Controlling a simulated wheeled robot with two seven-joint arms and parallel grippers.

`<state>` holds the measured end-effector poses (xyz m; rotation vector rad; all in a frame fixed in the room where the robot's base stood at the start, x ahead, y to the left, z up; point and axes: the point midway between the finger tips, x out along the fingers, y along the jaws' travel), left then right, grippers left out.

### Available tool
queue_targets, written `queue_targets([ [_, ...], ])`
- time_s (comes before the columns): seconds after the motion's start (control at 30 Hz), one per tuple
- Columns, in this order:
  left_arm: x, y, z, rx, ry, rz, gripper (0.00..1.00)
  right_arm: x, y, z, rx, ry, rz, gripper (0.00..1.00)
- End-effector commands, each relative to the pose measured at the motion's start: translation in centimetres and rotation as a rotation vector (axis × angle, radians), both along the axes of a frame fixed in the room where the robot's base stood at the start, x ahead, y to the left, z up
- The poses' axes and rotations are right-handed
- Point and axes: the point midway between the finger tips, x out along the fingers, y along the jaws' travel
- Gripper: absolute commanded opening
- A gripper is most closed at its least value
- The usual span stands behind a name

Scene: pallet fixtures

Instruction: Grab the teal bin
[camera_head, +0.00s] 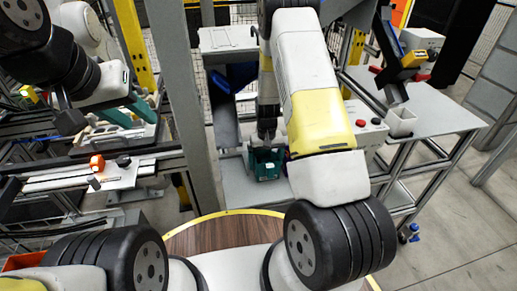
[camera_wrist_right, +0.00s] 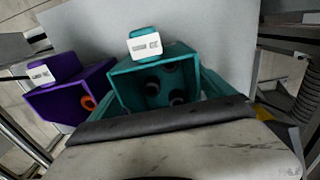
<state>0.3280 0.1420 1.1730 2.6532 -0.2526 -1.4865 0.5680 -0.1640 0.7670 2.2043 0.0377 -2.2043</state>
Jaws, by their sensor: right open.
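The teal bin (camera_head: 265,168) stands on a light grey shelf, directly under my right gripper (camera_head: 267,138). In the right wrist view the teal bin (camera_wrist_right: 165,85) is open-topped, has a white label on its back wall and holds several dark round parts. A dark finger pad and pale gripper body cover its near edge. My right gripper is open; I cannot tell whether it touches the bin. My left gripper (camera_head: 70,117) is far left, away from the bin, and its opening is not clear.
A purple bin (camera_wrist_right: 68,92) with an orange part inside stands close left of the teal bin. A grey upright post (camera_head: 185,100) rises left of the shelf. A side table (camera_head: 440,115) with a small white box (camera_head: 400,122) is at right.

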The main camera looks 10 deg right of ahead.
Motion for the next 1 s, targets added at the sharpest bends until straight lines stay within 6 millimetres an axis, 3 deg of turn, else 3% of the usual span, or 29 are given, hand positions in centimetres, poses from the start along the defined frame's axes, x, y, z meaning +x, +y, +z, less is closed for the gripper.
queue_targets([
  [0.1,0.0,0.0,0.0,0.000,0.000,0.000,0.36,0.0,0.0,0.0,0.000,0.000,0.000,0.89],
  [0.3,0.0,0.0,0.0,0.000,0.000,0.000,0.36,0.0,0.0,0.1,0.000,0.000,0.000,0.50],
  [0.4,0.0,0.0,0.0,0.000,0.000,0.000,0.36,0.0,0.0,0.1,0.000,0.000,0.000,0.35],
  [0.67,0.0,0.0,0.0,0.000,0.000,0.000,0.36,0.1,0.0,0.6,0.000,-0.002,0.000,0.35],
  [1.0,0.0,0.0,0.0,0.000,0.000,0.000,0.36,0.2,0.0,6.8,0.001,-0.005,0.001,0.35],
])
